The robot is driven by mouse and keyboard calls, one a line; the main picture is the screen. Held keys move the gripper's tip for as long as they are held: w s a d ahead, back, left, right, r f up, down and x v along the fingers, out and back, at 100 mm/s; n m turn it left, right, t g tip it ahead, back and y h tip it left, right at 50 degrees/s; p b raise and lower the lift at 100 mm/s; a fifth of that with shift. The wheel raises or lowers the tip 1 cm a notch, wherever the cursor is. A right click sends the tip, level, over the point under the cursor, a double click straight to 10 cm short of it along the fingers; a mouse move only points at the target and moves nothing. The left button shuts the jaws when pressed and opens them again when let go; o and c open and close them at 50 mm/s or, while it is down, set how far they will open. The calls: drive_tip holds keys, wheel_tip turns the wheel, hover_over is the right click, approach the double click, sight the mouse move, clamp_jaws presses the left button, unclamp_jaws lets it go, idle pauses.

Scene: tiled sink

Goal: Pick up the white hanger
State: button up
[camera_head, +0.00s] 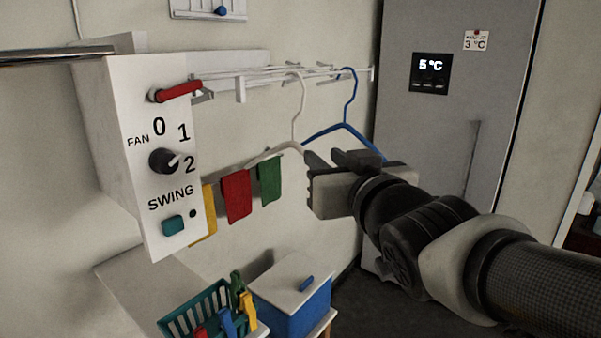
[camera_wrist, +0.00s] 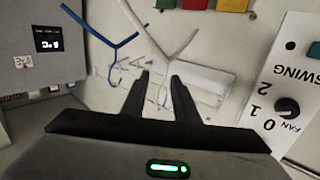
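The white hanger (camera_head: 296,118) hangs by its hook from a white wall rack; its left arm slopes down behind the coloured cloths' line, and its right arm is partly hidden by my gripper. In the wrist view, which is turned over, the white hanger (camera_wrist: 172,48) has its neck and hook between the two fingertips in the picture. My gripper (camera_head: 326,160) is just right of and below the hanger's neck in the head view. Its fingers (camera_wrist: 159,80) are apart, with nothing gripped. I cannot tell how deep the hanger lies beyond the fingertips.
A blue hanger (camera_head: 348,112) hangs close by on the right. The white rack (camera_head: 270,73) is above. A white control panel (camera_head: 150,200) juts out at left. Yellow, red (camera_head: 236,196) and green cloths hang below. A teal basket (camera_head: 192,310) and blue box (camera_head: 300,308) stand lower down.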

sight(298, 145)
drive_tip(key=shift+y, duration=0.4)
drive_tip(key=x, duration=0.8)
drive_tip(key=a+r+x, duration=0.1)
drive_tip(key=x, duration=0.6)
drive_tip(key=p+x, duration=0.1)
drive_tip(key=x, duration=0.1)
drive_tip(key=shift+w+a+r, duration=0.1)
drive_tip(key=shift+a+r, duration=0.15)
drive_tip(key=shift+r, duration=0.05)
drive_tip(key=shift+c, duration=0.2)
clamp_jaws()
